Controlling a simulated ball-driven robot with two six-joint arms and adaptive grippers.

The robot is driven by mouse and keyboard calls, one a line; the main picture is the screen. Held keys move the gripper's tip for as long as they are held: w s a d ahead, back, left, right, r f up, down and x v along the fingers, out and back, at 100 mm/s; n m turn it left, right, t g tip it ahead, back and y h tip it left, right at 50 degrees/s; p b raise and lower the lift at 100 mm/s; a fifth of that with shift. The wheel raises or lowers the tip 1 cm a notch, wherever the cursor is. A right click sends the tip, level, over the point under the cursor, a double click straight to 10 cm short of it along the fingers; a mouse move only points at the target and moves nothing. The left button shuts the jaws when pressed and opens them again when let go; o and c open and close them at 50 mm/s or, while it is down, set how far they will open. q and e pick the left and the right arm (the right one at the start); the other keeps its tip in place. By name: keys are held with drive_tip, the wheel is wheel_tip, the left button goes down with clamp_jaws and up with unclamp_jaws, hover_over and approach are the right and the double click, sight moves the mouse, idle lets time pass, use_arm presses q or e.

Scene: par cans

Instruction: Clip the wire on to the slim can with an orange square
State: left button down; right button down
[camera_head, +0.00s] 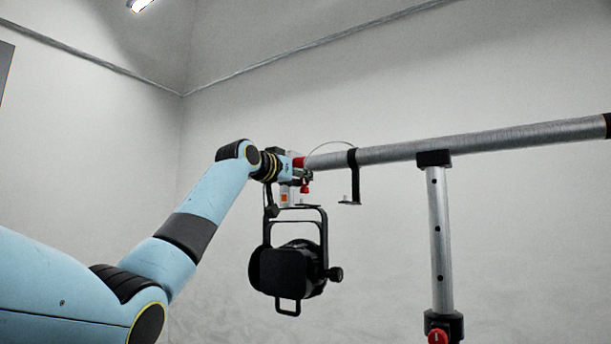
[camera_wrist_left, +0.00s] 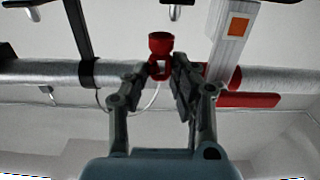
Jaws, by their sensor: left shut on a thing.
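A black can (camera_head: 288,270) hangs in its yoke below the left end of a silver pipe. An orange square (camera_head: 284,197) sits on a pale bar above the yoke; the wrist view also shows the orange square (camera_wrist_left: 238,26), right of the fingers. My left gripper (camera_head: 300,178) is at the pipe's end, beside that bar. In the wrist view my left gripper (camera_wrist_left: 160,78) is shut on a red clip (camera_wrist_left: 160,42). A thin wire (camera_wrist_left: 151,99) loops from near the clip to the left, behind the fingers. The exact grip is partly hidden. My right gripper is out of view.
The silver pipe (camera_head: 480,141) runs right, held by an upright stand (camera_head: 439,240) with a red knob (camera_head: 438,337). A black bracket (camera_head: 352,180) hangs from the pipe, right of the can. Free room lies between the can and the stand.

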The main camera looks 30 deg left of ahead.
use_arm(q)
drive_tip(key=shift+a, duration=0.55)
drive_tip(key=shift+w+f, duration=0.1)
drive_tip(key=shift+f, duration=1.2)
idle(1.9)
drive_tip(key=c, duration=1)
unclamp_jaws()
drive_tip(key=shift+s, duration=6.05)
